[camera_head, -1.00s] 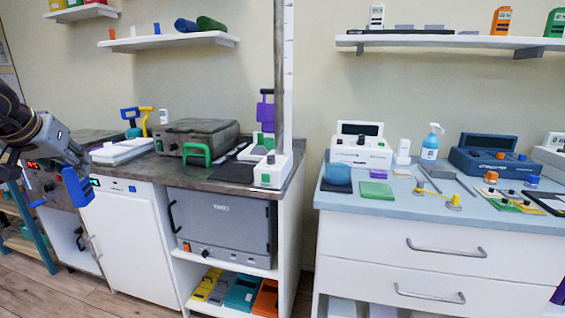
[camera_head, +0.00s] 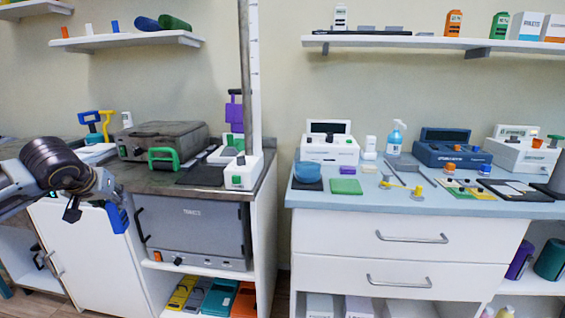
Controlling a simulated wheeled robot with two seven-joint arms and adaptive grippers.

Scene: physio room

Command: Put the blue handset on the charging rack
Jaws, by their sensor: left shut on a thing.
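My left gripper (camera_head: 100,205) comes in from the left in front of the white cabinet. It is shut on a blue handset (camera_head: 117,218), which hangs tilted below the fingers, clear of the counter. The gripper hides part of the handset. I cannot tell for certain which item is the charging rack. A purple handset-like piece (camera_head: 235,112) stands upright at the back of the dark counter (camera_head: 150,180), behind a white unit with green buttons (camera_head: 243,172). A blue upright piece (camera_head: 89,118) and a yellow one (camera_head: 106,122) stand farther left. My right gripper is not in view.
A grey case with a green handle (camera_head: 163,145) stands on the dark counter. A tall post (camera_head: 246,80) rises at its right end. A gap separates it from the blue-topped drawer unit (camera_head: 410,205), crowded with devices. Wall shelves (camera_head: 130,40) hang above.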

